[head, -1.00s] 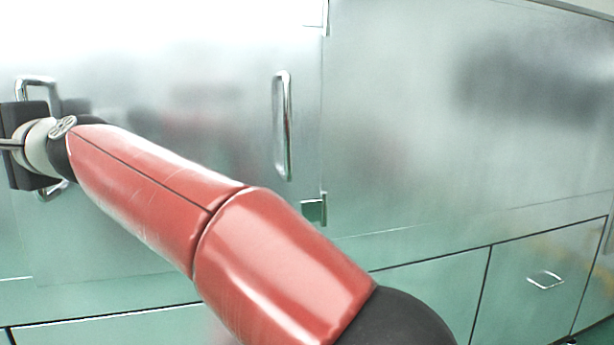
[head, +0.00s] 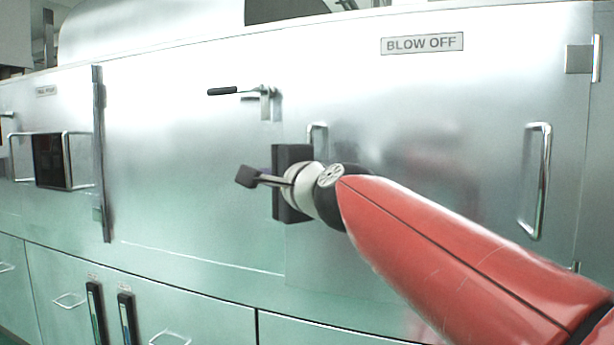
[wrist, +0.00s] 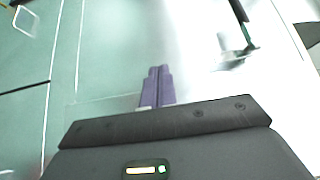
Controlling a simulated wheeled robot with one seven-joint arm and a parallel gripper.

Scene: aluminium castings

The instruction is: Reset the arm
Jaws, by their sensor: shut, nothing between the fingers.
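My gripper (head: 247,177) is at the end of my red arm, in the middle of the head view, in front of the metal cabinet front. It points left. In the wrist view its two purple fingers (wrist: 157,86) lie side by side, shut, with nothing between them. The tips look clear of the cabinet, but the exact gap cannot be told. Behind my wrist, part of a vertical bar handle (head: 318,135) is hidden.
A door marked BLOW OFF (head: 422,43) has a bar handle (head: 537,180) on the right. A latch lever (head: 237,91) with a black grip sticks out above my gripper. A dark opening (head: 50,160) is at the left. Drawers with wire handles (head: 170,338) run below.

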